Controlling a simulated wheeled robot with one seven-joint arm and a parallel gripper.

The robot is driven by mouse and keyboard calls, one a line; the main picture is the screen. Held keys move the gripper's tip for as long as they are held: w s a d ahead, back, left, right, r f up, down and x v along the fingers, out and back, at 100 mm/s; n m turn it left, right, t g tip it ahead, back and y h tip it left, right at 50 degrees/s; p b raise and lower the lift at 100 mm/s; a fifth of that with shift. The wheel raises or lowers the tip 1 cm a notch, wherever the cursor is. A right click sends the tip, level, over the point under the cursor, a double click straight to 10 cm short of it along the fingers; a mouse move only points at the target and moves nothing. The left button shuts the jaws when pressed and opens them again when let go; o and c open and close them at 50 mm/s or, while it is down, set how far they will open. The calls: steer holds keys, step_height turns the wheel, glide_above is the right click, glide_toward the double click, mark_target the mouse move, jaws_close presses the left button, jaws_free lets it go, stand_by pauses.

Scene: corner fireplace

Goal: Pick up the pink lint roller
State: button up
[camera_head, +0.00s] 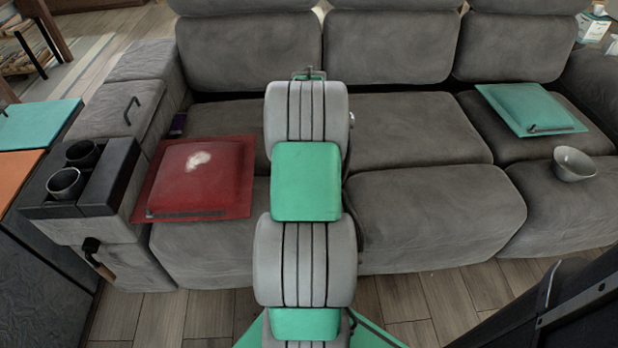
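I cannot make out a pink lint roller in the head view. A small dark purple item (178,124) lies on the sofa beside the left armrest, too small to identify. My arm reaches forward over the middle of the sofa and covers part of the seats. Only a small bracket-like part shows at its far end. My gripper's fingers are hidden behind my arm, so I cannot see whether they hold anything.
The grey sofa (420,130) spans the view. A red cushion (200,178) lies on its left seat. A teal cushion (530,106) and a bowl (574,164) are at the right. A cup-holder console (110,180) with two dark cups stands left. Wooden floor (410,300) is in front.

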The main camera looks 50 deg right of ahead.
steer(key=shift+f, duration=0.5)
steer(key=shift+r, duration=0.1)
jaws_close()
